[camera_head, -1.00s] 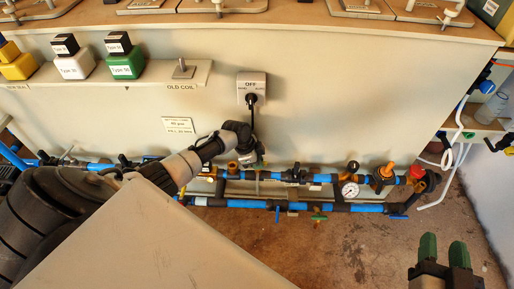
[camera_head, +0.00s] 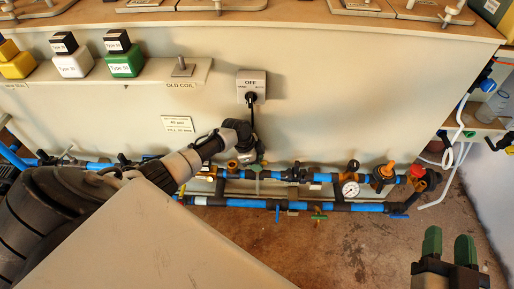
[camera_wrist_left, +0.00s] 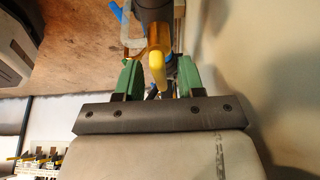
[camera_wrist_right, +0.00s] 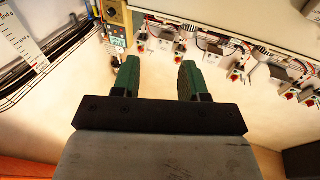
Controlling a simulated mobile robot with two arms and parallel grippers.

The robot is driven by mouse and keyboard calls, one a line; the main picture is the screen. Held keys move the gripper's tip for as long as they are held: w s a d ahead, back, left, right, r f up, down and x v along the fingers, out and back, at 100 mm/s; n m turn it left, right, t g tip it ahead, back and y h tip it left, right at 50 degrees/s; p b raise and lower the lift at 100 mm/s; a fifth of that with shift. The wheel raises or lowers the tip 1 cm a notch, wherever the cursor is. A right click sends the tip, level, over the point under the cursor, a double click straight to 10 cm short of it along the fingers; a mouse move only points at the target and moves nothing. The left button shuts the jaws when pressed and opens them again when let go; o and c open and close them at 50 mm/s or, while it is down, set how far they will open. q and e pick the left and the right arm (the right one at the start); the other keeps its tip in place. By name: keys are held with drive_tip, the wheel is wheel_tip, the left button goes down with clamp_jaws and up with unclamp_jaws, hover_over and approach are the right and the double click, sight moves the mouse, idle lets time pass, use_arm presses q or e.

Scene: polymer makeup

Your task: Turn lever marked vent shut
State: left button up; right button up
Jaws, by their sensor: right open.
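A pipe run (camera_head: 240,203) with several small coloured valve levers crosses low in front of the beige cabinet. I cannot read a vent mark on any of them. A yellow lever (camera_wrist_left: 157,62) shows in the left wrist view, and a yellow bit (camera_head: 183,191) shows beside my arm in the head view. My left gripper (camera_wrist_left: 157,80) is open, its green fingers on either side of the yellow lever; I cannot tell if they touch it. In the head view its fingers are hidden. My right gripper (camera_head: 448,246) is open and empty at lower right, away from the pipes.
A pressure gauge (camera_head: 350,190), an orange valve (camera_head: 384,172) and a red valve (camera_head: 416,172) sit at the right of the pipes. An OFF switch (camera_head: 251,86) is on the cabinet (camera_head: 350,90). The brown floor (camera_head: 300,250) is clear.

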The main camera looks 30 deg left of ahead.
use_arm(q)
drive_tip(key=shift+r, duration=0.1)
drive_tip(key=shift+a+r, duration=0.15)
drive_tip(key=shift+r, duration=0.1)
drive_tip(key=p+v, duration=0.2)
drive_tip(key=v, duration=0.2)
drive_tip(key=shift+s, duration=0.1)
drive_tip(key=p+v, duration=0.2)
drive_tip(key=v, duration=0.4)
use_arm(e)
drive_tip(key=s+d+f+g+h, duration=0.3)
drive_tip(key=s+f+g, duration=0.4)
drive_tip(key=f+g, duration=0.3)
drive_tip(key=shift+s+d+f+m+g, duration=0.3)
drive_tip(key=shift+s+d+g, duration=0.05)
drive_tip(key=shift+d+g, duration=0.2)
